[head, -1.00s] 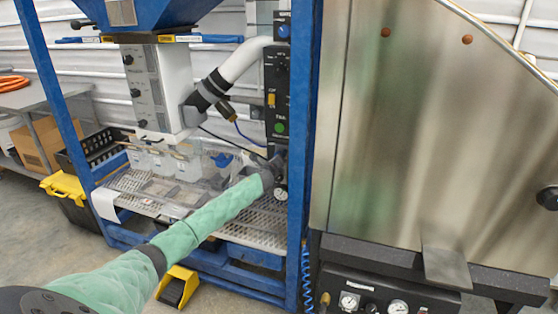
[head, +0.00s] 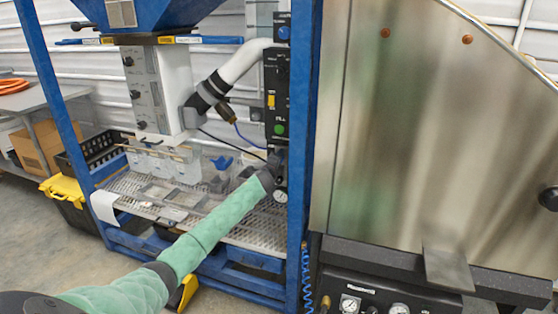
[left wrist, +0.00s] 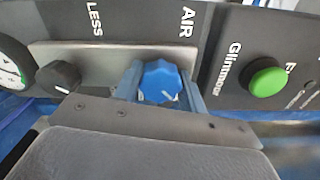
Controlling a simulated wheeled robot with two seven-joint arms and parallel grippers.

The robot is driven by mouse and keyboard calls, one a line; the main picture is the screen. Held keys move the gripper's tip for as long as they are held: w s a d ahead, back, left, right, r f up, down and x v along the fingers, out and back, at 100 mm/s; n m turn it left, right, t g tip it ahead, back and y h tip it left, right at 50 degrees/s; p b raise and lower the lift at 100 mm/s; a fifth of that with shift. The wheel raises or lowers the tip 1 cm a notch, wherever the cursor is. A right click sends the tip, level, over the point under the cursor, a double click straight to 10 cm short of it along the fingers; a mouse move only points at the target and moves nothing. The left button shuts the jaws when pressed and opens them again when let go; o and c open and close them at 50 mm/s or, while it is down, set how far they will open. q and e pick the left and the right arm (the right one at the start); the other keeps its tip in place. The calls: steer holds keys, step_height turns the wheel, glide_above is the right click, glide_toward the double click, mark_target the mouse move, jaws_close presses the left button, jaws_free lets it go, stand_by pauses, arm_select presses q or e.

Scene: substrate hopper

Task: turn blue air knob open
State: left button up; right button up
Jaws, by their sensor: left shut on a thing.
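The blue air knob (left wrist: 161,80) sits on the control panel below the word AIR in the left wrist view. A pale line marks its face. My left gripper (left wrist: 165,92) has one blue-grey finger on each side of the knob and is shut on it. In the head view my left gripper (head: 273,168) is at the lower part of the black control panel (head: 277,85), and it hides the knob there. My right gripper is in neither view.
A black knob (left wrist: 58,77), a gauge (left wrist: 10,75) and a green button (left wrist: 267,79) are close beside the blue knob. A blue frame post (head: 299,120) stands just right of the panel, with a large steel hopper (head: 430,120) beyond it.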

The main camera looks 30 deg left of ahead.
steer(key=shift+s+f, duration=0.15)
arm_select(q)
steer(key=o, duration=1)
steer(key=shift+f, duration=0.1)
steer(key=shift+s, duration=0.1)
steer(key=b+v, duration=0.1)
steer(key=v, duration=0.6)
steer(key=shift+s, duration=0.35)
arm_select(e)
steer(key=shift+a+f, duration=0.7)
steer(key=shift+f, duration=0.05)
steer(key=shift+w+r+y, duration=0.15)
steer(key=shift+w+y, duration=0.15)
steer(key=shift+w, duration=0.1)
